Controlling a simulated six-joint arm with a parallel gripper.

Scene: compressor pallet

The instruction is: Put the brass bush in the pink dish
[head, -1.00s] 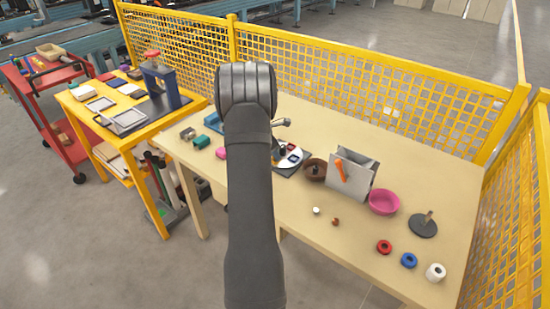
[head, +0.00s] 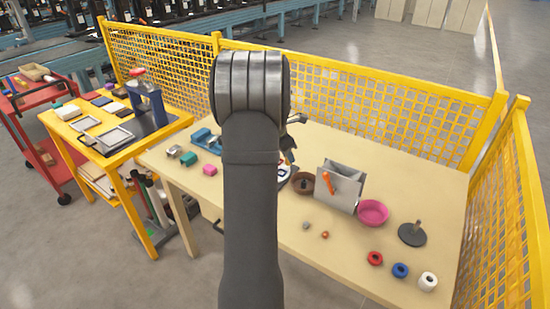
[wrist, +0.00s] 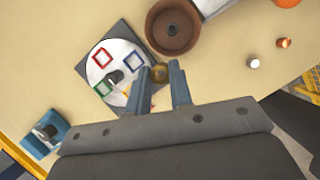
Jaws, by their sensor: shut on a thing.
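In the wrist view, my gripper (wrist: 162,88) points down over the table. Its two fingers are shut on a small brass-coloured bush (wrist: 160,73), which shows between the fingertips. It is beside the white disc and the brown bowl; its height above the table is hard to tell. The pink dish (head: 372,213) is a round, open dish on the right part of the table in the head view, just right of a grey metal holder. It does not show in the wrist view. In the head view my arm hides most of the gripper and the bush.
A brown bowl (wrist: 173,28) and a white disc with coloured squares (wrist: 118,62) lie near the gripper. The upright grey holder (head: 340,187) stands between bowl and dish. A dark disc with a peg (head: 412,235) and red, blue and white rings lie near the dish. Yellow mesh fences the back.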

